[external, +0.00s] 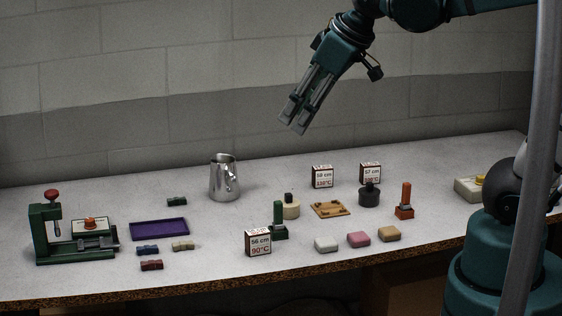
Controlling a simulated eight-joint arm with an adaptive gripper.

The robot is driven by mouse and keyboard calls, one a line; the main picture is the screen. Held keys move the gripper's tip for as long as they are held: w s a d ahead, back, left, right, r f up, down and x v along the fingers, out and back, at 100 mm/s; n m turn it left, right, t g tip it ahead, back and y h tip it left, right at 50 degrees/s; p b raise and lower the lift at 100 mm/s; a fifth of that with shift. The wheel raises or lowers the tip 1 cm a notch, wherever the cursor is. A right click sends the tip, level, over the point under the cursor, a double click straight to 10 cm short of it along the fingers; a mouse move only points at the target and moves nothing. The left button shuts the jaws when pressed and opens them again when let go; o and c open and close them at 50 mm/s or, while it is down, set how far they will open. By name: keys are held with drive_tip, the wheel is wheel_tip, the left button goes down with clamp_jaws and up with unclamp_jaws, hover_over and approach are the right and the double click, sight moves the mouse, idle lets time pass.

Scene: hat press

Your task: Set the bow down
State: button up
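Several small bow-shaped pieces lie on the table around the purple tray (159,229). A dark green bow (177,201) is behind it. A blue bow (147,250), a cream bow (183,245) and a dark red bow (151,265) are in front of it. The tray looks empty. My gripper (292,123) hangs high above the back of the table, tilted down to the left, far from the bows. Its two fingers look apart with a narrow gap, and I see nothing between them.
A green press (48,228) with a red knob stands at the left. A metal pitcher (225,178) stands behind the tray. Labelled boxes, stamps, a wooden board (330,209) and coloured blocks fill the middle and right. The back left of the table is clear.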

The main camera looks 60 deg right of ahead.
drive_tip(key=s+a+f+m+t, duration=0.1)
drive_tip(key=s+f, duration=0.2)
drive_tip(key=s, duration=0.3)
drive_tip(key=shift+s+f, duration=0.1)
